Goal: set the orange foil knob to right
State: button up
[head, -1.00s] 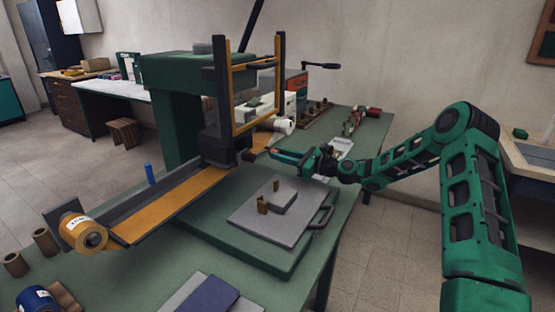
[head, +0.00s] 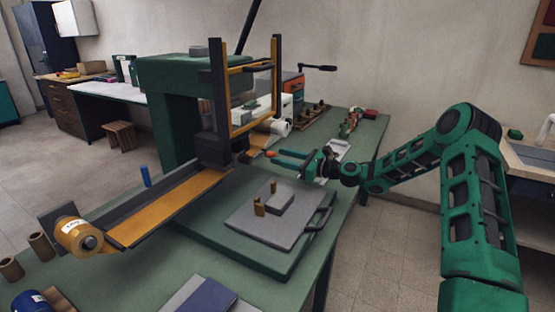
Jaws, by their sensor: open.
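A small orange piece (head: 271,154), which looks like the orange foil knob, shows at the right side of the green press (head: 178,110). My gripper (head: 273,158) reaches in from the right with its two green fingers apart. The fingertips are at or very near the orange piece. I cannot tell whether they touch it, and which way the knob points is too small to read. Nothing is seen held between the fingers.
The grey plate (head: 250,222) with a handle and small brass pieces lies below my gripper. A gold foil strip (head: 165,208) runs left to a gold roll (head: 78,236). The amber guard frame (head: 240,100) stands just behind and left. Small items crowd the bench behind.

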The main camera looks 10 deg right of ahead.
jog(key=v, duration=0.8)
jog(key=shift+d, duration=0.2)
jog(key=shift+s+d, duration=0.2)
jog(key=shift+s, duration=0.05)
jog(key=shift+f, duration=0.1)
